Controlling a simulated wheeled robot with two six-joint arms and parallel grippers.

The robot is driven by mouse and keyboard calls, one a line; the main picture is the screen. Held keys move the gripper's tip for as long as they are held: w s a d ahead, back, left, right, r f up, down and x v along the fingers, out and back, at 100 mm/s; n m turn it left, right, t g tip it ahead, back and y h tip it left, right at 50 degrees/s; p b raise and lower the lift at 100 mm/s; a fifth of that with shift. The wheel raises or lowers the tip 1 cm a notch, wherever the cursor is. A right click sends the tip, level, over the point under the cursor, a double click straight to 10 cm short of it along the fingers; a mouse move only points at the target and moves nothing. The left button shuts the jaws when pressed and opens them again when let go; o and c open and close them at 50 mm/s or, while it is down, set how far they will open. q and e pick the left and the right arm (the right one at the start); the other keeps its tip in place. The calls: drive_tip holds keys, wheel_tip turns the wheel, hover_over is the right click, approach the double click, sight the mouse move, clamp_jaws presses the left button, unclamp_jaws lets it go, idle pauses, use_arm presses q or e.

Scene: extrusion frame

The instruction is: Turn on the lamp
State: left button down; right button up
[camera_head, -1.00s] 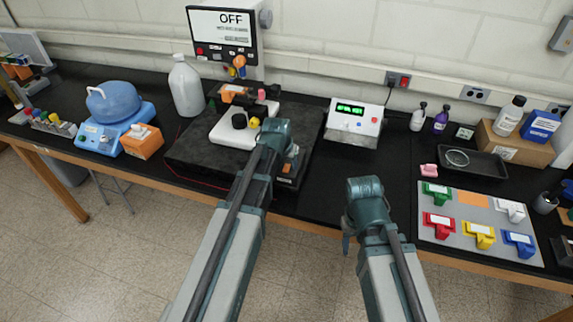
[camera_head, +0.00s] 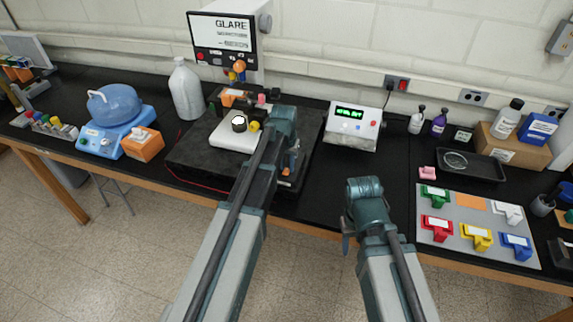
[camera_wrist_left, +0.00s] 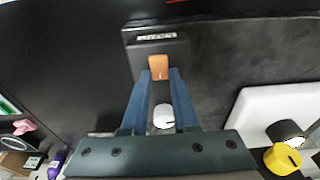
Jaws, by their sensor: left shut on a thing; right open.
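The screen (camera_head: 222,37) at the back reads "GLARE". A dark box (camera_head: 287,183) with an orange control (camera_wrist_left: 158,67) sits on the front right of the black mat; I take it as the lamp's switch. My left gripper (camera_wrist_left: 159,74) is shut on the orange control, one blue finger on each side. A white block (camera_head: 226,138) carries a black knob (camera_head: 239,125) with a bright white top and a yellow knob (camera_head: 254,127). A white round spot (camera_wrist_left: 163,116) shows between my left fingers. My right gripper (camera_head: 346,243) is open at the table's front edge, its fingers mostly hidden.
A white bottle (camera_head: 186,90) and a blue-domed device (camera_head: 115,105) stand left of the mat. A white meter box (camera_head: 354,126) with a green display stands to the right. A grey board (camera_head: 455,252) holds several coloured blocks. The black table between the mat and the board is mostly clear.

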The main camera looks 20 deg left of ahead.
sight(285, 174)
use_arm(q)
drive_tip(key=c, duration=0.7)
unclamp_jaws()
drive_tip(key=r+p, duration=0.4)
drive_tip(key=s+r+p, duration=0.1)
drive_tip(key=r+p, duration=0.4)
drive_tip(key=s+r+p, duration=0.1)
drive_tip(key=r+p, duration=0.3)
drive_tip(key=shift+r+p, duration=0.35)
drive_tip(key=shift+r, duration=0.05)
drive_tip(key=shift+f, duration=0.15)
drive_tip(key=s+d+f+m+b, duration=0.1)
drive_tip(key=s+d+f+b, duration=0.3)
drive_tip(key=s+f+b, duration=0.2)
drive_tip(key=s+d+f+m+g+b, duration=0.1)
drive_tip(key=s+d+f+b, duration=0.4)
drive_tip(key=s, duration=0.4)
drive_tip(key=s+d+f+m+y+b, duration=0.1)
drive_tip(key=s+d+f+b, duration=0.3)
drive_tip(key=s+f+b, duration=0.3)
drive_tip(key=shift+s+d+f+g+b, duration=0.15)
drive_tip(key=shift+f+g+b, duration=0.3)
drive_tip(key=shift+b, duration=0.1)
